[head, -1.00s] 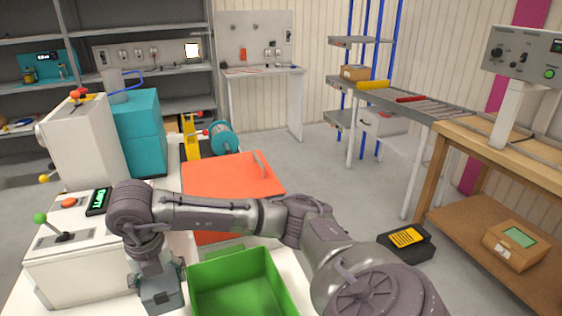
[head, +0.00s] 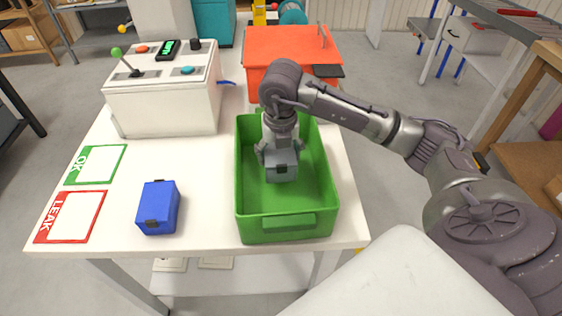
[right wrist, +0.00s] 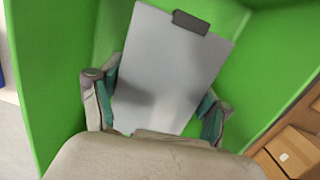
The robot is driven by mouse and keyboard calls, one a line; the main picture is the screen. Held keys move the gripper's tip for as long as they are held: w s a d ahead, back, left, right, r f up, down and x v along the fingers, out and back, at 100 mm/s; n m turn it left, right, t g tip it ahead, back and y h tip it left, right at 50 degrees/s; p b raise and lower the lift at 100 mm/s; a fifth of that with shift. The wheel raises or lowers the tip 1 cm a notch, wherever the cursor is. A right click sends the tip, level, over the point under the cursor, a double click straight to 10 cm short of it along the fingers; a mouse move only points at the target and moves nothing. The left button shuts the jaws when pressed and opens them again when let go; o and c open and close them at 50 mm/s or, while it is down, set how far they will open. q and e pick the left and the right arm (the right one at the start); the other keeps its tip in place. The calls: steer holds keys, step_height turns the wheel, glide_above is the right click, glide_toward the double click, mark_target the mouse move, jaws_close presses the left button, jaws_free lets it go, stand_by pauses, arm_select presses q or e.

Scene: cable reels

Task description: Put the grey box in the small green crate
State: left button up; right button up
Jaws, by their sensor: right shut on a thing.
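The green crate (head: 248,210) stands at the right of the white table, open at the top. My right gripper (head: 280,157) is inside the crate's outline, pointing down, and is shut on the grey box (head: 282,170). In the right wrist view the grey box (right wrist: 170,75), with a dark clasp on one edge, sits between the two teal-padded fingers (right wrist: 160,105), with green crate walls (right wrist: 50,60) around it. Whether the box touches the crate floor I cannot tell. My left gripper is not in view.
A blue box (head: 158,207) stands on the table, left of the crate. OK (head: 95,164) and LEAK (head: 70,217) cards lie at the left edge. A white control box (head: 162,95) and a red-orange case (head: 290,55) stand behind. The table between cards and crate is mostly clear.

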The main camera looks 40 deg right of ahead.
steer(key=shift+f, duration=1.9)
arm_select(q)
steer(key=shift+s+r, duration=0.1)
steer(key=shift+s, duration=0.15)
arm_select(e)
steer(key=shift+f, duration=0.15)
steer(key=o, duration=1.2)
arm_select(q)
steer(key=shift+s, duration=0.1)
arm_select(e)
steer(key=shift+o, duration=0.2)
